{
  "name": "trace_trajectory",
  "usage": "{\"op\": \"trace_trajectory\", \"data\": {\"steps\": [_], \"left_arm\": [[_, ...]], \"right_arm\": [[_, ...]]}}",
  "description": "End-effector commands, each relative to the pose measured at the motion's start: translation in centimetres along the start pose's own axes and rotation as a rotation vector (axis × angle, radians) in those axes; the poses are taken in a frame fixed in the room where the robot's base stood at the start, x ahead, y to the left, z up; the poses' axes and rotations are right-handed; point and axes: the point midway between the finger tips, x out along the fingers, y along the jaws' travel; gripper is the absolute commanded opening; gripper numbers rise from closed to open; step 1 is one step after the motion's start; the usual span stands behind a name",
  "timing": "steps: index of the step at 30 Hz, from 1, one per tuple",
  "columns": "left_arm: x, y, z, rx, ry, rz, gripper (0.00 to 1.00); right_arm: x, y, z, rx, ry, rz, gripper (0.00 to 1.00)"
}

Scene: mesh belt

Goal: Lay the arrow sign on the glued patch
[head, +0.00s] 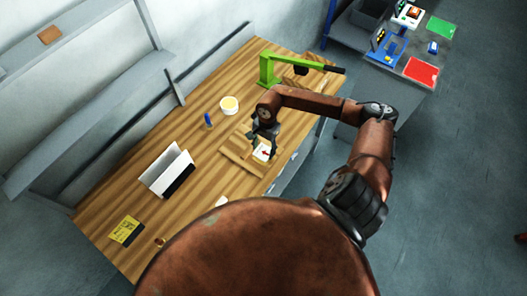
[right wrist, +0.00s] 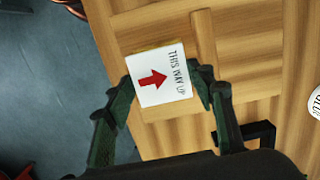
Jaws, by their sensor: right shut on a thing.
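The arrow sign (right wrist: 160,78) is a white square plate with a red arrow and the words "THIS WAY UP". My right gripper (right wrist: 164,90) is shut on it, one finger at each side edge. In the head view the sign (head: 263,151) shows just below my right gripper (head: 262,143), over a wooden board (head: 236,163). A thin yellowish strip shows along the sign's far edge in the right wrist view; I cannot tell whether it is the glued patch, which is otherwise hidden. I cannot tell whether the sign touches the board. My left gripper is not in view.
On the wooden bench (head: 200,165) stand a round yellow-topped tub (head: 229,105), a small blue item (head: 208,120), a white folded holder (head: 168,168), a yellow label card (head: 126,230) and a green lever press (head: 268,68). A side table (head: 395,75) holds coloured trays.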

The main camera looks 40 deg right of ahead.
Motion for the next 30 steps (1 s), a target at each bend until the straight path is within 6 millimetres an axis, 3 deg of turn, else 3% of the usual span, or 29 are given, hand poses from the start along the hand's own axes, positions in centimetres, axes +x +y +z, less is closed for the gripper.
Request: {"op": "trace_trajectory", "data": {"steps": [7,19,20,27,30], "left_arm": [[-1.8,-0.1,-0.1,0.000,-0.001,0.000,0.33],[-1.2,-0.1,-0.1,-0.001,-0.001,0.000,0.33],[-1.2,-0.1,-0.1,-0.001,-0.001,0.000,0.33],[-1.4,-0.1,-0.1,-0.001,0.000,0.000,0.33],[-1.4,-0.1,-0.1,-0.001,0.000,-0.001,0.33]], "right_arm": [[2.8,-0.1,-0.4,0.002,-0.002,0.001,0.30],[3.6,-0.1,-0.5,0.000,0.001,0.001,0.30],[3.6,-0.1,-0.5,0.000,0.000,0.001,0.51],[3.4,-0.1,-0.5,0.000,0.000,0.001,0.67],[3.4,-0.1,-0.5,0.000,0.000,0.000,0.67]]}}
